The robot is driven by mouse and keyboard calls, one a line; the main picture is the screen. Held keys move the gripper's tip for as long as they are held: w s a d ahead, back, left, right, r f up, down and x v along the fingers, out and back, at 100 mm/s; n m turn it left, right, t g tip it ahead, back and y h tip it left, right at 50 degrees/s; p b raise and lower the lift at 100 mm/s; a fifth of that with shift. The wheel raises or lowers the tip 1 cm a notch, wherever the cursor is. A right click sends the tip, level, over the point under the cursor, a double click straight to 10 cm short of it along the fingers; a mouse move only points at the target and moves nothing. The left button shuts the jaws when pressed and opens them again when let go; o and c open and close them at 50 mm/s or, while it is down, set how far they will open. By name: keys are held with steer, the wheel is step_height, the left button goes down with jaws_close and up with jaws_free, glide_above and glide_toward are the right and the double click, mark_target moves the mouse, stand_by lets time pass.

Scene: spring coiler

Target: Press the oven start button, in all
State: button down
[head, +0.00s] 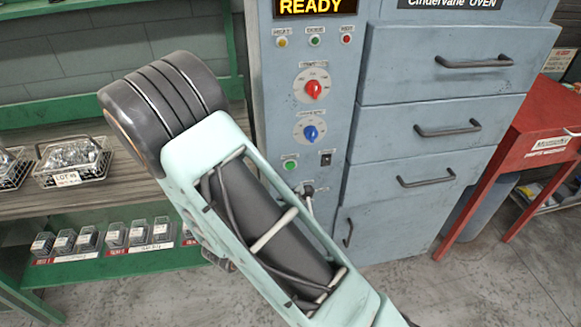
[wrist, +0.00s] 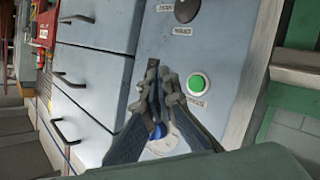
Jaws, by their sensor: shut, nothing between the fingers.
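The oven's grey-blue control panel (head: 262,95) stands upright in the head view. A round green button (head: 290,163) sits low on it, below the blue knob (head: 310,132); its label is too small to read. In the wrist view the green button (wrist: 197,85) is just right of my gripper (wrist: 160,75), whose fingers are shut and empty. The fingertips show in front of the panel, between the green button and the drawers; I cannot tell whether they touch it. In the head view my arm hides the gripper.
A red knob (head: 313,89) is above the blue one, and a dark switch (head: 326,158) is right of the green button. A yellow READY display (head: 312,7) is lit. Handled drawers (head: 440,80) are to the right. Shelves with wire baskets (head: 72,160) are at left.

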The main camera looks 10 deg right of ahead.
steer(key=shift+w, duration=3.15)
steer(key=shift+w, duration=0.1)
steer(key=shift+w, duration=0.35)
steer(key=shift+w, duration=0.4)
steer(key=shift+s, duration=0.1)
steer(key=shift+s+p, duration=0.3)
steer(key=shift+s, duration=0.45)
steer(key=shift+s, duration=0.1)
steer(key=s, duration=0.4)
steer(key=shift+s+p, duration=0.3)
steer(key=shift+s, duration=0.1)
